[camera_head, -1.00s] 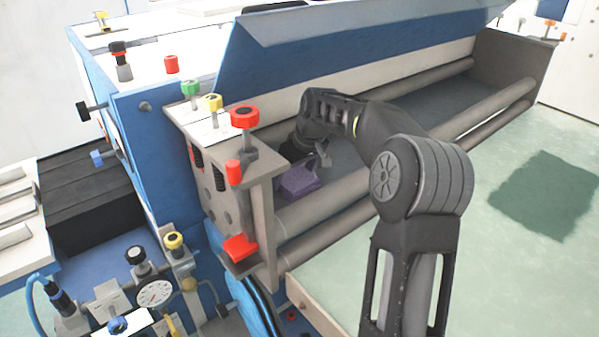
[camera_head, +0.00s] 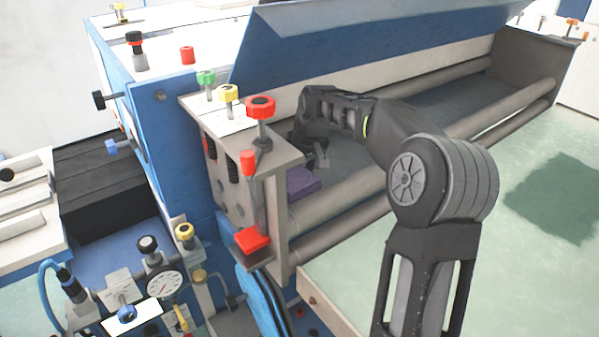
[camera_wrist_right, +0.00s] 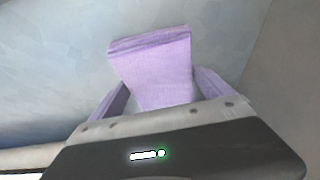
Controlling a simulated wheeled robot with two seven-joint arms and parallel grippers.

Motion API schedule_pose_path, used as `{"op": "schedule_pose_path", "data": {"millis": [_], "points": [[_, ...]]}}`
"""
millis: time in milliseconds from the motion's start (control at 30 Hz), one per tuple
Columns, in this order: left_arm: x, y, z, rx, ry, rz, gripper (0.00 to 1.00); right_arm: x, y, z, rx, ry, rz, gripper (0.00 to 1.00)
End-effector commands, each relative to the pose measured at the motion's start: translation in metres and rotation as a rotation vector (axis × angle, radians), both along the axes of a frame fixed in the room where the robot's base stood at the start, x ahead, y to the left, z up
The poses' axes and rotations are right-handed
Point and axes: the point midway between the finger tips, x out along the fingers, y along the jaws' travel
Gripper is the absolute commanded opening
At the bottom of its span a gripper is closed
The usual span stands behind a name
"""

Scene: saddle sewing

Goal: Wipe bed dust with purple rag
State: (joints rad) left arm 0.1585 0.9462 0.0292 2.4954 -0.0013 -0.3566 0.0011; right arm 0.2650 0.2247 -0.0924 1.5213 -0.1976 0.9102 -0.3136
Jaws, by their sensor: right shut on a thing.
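The purple rag (camera_head: 301,182) is at the left end of the machine's grey bed (camera_head: 350,165), behind the front rollers. My right gripper (camera_head: 312,158) reaches in over the rollers to the rag; its fingertips are partly hidden in the head view. In the right wrist view the folded rag (camera_wrist_right: 155,65) stands out between the two fingers (camera_wrist_right: 160,98), which are shut on it. The blue-grey surface behind the rag fills most of that view. I cannot make out dust on the bed. My left gripper is in neither view.
A bracket with red-knobbed screws (camera_head: 259,108) stands just left of the rag. A raised blue cover (camera_head: 370,45) hangs behind the bed. Long rollers (camera_head: 480,115) run along its front. The bed to the right is free.

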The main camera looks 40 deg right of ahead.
Motion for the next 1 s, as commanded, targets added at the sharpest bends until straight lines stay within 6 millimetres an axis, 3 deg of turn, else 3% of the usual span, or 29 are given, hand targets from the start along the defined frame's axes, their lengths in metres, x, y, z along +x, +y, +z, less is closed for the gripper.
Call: {"op": "schedule_pose_path", "data": {"millis": [367, 1000], "points": [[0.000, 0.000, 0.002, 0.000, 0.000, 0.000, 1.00, 0.000, 0.001, 0.003, -0.001, -0.002, 0.000, 0.58], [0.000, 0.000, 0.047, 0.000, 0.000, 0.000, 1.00, 0.000, 0.001, 0.061, -0.001, -0.002, 0.000, 0.58]]}}
